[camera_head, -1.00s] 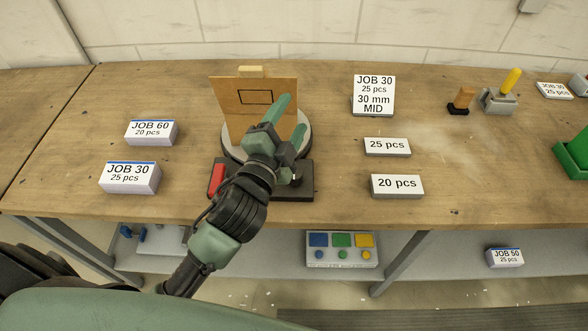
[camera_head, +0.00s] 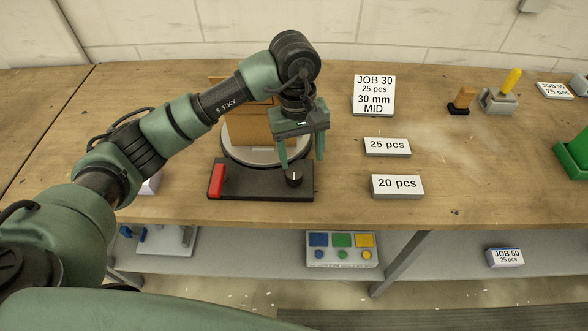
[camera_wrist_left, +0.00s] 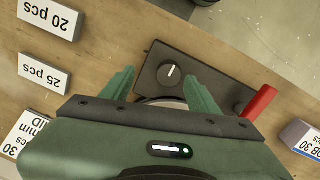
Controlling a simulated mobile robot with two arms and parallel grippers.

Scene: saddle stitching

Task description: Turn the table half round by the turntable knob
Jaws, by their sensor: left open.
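The turntable knob (camera_head: 294,177) is a small black knob with a white pointer line, at the right end of the dark base (camera_head: 245,185). In the left wrist view the knob (camera_wrist_left: 171,73) shows between the finger lines. The grey round turntable (camera_head: 236,154) sits behind, bearing an upright brown board (camera_head: 245,125) largely hidden by my arm. My left gripper (camera_head: 301,157) is open and empty, its fingers pointing down above and just behind the knob. The left wrist view shows its green fingers (camera_wrist_left: 160,84) spread apart. My right gripper is out of view.
A red handle (camera_head: 217,181) stands at the left end of the base. The 25 pcs (camera_head: 387,146) and 20 pcs (camera_head: 397,186) blocks and the JOB 30 sign (camera_head: 374,95) stand to the right. Bare table lies between the base and these blocks.

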